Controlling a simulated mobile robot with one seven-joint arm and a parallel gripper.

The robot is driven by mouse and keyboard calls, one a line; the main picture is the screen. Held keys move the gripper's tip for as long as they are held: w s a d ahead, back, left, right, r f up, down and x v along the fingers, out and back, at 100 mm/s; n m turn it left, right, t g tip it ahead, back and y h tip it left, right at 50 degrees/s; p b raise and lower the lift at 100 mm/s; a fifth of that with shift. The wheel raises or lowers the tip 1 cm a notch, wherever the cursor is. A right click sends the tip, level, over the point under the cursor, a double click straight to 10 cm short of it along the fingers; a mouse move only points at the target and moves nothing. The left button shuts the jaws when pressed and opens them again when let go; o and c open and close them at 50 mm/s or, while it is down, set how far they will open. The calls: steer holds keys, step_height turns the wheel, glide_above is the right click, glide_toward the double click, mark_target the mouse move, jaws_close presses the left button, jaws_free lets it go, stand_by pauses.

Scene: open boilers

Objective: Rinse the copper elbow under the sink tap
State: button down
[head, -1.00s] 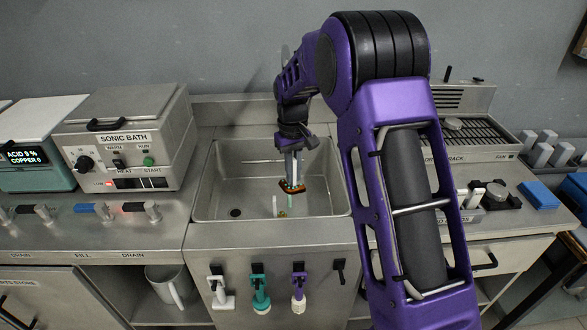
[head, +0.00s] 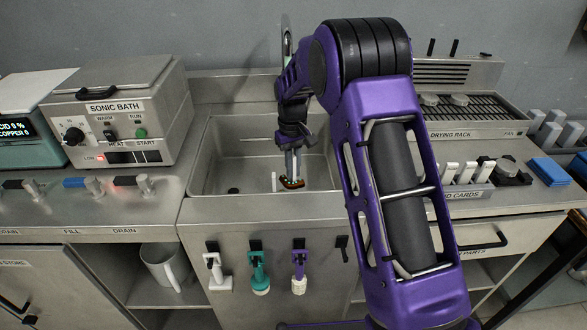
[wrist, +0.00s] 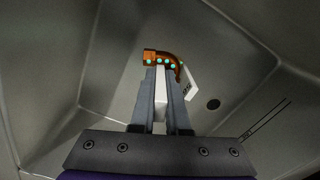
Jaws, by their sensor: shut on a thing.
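The copper elbow (wrist: 160,57) is a short orange-brown bent pipe with several teal spots, held across the tips of my gripper (wrist: 161,72) in the wrist view. The grey sink tap (head: 286,42) shows only in part behind my arm. Its outlet is hidden, and I see no running water.
The sonic bath (head: 112,110) stands left of the sink. Several brushes, one of them teal (head: 258,270), hang on the sink front. The drying rack (head: 465,108) and card holder (head: 465,185) are to the right. A dark drain (wrist: 213,104) is in the sink floor.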

mark_target(294, 185)
steer(key=shift+w+f+p, duration=0.25)
steer(key=shift+w, duration=0.65)
steer(key=shift+w+f+p, duration=0.2)
steer(key=shift+w+f, duration=0.05)
steer(key=shift+w, duration=0.65)
steer(key=shift+w+f+p, duration=0.25)
steer(key=shift+w, duration=0.65)
steer(key=shift+s, duration=0.1)
stand_by(2.5)
steer(key=shift+s+b, duration=0.75)
steer(key=shift+s, duration=2.95)
step_height(294, 185, up, 12)
steer(key=p, duration=0.7)
steer(key=shift+r+p, duration=0.15)
steer(key=shift+p, duration=0.2)
